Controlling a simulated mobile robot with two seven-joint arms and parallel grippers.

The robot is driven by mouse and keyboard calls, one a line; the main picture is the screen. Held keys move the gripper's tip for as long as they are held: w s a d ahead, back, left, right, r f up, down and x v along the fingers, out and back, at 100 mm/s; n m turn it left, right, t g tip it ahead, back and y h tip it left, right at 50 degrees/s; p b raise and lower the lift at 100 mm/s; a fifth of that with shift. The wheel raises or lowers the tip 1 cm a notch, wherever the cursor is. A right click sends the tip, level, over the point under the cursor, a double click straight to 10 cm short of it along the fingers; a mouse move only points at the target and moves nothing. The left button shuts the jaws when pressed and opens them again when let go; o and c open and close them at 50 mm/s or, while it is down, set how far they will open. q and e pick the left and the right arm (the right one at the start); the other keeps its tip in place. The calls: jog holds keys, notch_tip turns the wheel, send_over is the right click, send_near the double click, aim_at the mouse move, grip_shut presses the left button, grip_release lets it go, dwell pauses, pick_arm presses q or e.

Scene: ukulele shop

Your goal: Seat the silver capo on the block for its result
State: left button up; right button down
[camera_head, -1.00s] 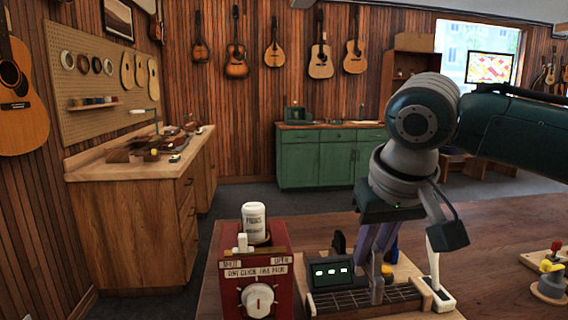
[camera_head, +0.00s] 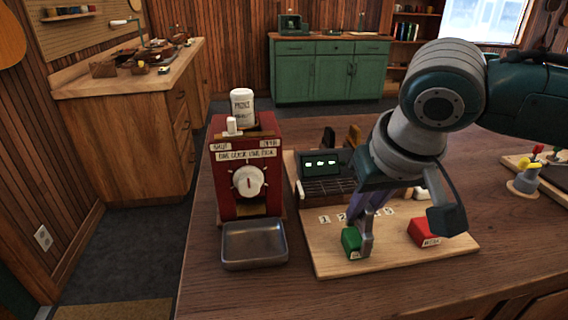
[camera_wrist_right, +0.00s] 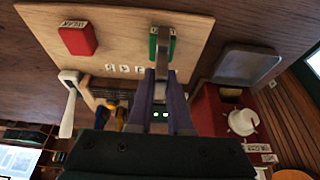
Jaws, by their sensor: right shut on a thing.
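My right gripper (camera_head: 366,208) points down over the near part of the wooden board, its fingers closed on a narrow grey-silver piece, which looks like the silver capo (camera_head: 367,238). In the right wrist view the silver piece (camera_wrist_right: 161,62) juts past the fingertips and overlaps a green block (camera_wrist_right: 153,45), which shows on both sides of it. I cannot tell whether they touch. The green block (camera_head: 350,240) has a white label. Behind it is a dark fretted block (camera_head: 328,187) with a lit display (camera_head: 319,162), partly hidden by my arm. My left gripper is out of view.
A red labelled block (camera_head: 424,231) lies on the board (camera_head: 400,262) to the right. A red dial machine (camera_head: 235,190) with a white bottle (camera_head: 242,107) and a metal tray (camera_head: 254,245) stands left. Coloured-knob pieces (camera_head: 527,178) sit far right. The table's near right is clear.

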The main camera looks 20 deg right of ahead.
jog(key=shift+f, duration=0.5)
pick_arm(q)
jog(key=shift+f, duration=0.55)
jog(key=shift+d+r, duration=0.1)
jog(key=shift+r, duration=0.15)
pick_arm(e)
jog(key=shift+r, duration=0.1)
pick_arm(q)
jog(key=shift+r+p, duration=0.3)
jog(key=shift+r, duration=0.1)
pick_arm(e)
jog(key=shift+p, duration=0.45)
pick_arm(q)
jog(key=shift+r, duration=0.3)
